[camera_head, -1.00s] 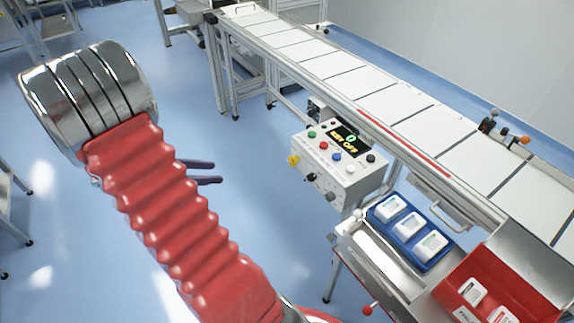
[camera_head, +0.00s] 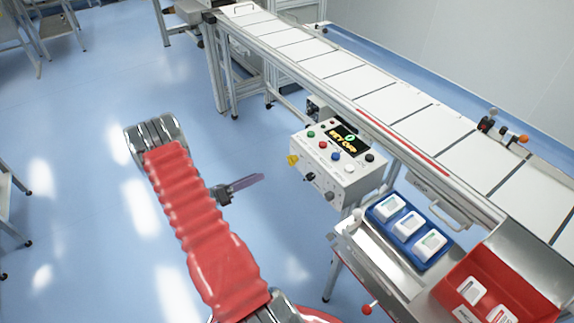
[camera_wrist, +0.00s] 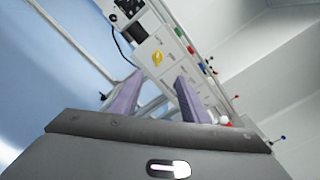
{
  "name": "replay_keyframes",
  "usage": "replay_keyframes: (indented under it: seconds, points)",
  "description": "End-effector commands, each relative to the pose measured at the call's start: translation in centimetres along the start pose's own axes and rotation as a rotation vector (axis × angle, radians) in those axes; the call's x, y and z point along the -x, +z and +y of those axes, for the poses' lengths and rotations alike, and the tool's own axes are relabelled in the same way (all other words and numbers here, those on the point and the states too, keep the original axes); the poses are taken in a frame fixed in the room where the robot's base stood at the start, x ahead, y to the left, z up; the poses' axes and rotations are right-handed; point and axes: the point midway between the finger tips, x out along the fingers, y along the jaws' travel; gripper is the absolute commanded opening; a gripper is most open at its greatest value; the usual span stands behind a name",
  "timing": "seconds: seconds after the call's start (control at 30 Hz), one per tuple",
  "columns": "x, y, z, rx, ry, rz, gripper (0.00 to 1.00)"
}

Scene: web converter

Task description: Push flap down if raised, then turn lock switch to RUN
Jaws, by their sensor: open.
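The white control box (camera_head: 338,172) stands beside the conveyor, with a lit display (camera_head: 350,138) that seems to read KEY OFF. A yellow knob (camera_head: 293,160) sits at its left end; it also shows in the wrist view (camera_wrist: 157,58). Dark knobs (camera_head: 310,177) are on its front face. I cannot tell which one is the lock switch, and I cannot make out a flap. My gripper (camera_head: 262,178) is left of the box, apart from it. In the wrist view its two purple fingers (camera_wrist: 156,82) are open and empty, with the yellow knob beyond the gap.
The conveyor (camera_head: 385,98) runs behind the box. To the lower right are a blue tray (camera_head: 386,238) with white devices, a red bin (camera_head: 500,268) and a red-knobbed lever (camera_head: 367,309).

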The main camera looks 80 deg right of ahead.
Motion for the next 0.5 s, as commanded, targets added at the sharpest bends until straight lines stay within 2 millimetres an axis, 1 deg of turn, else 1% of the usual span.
replay_keyframes:
  seconds: [0.03, 0.13, 0.5]
  points:
    - [-0.38, -0.52, 0.42, 0.02, -0.002, -0.01, 0.41]
    - [-0.74, -0.99, 0.78, 0.041, -0.004, -0.023, 0.41]
    - [-0.84, -1.01, 0.83, 0.045, -0.004, -0.026, 0.41]
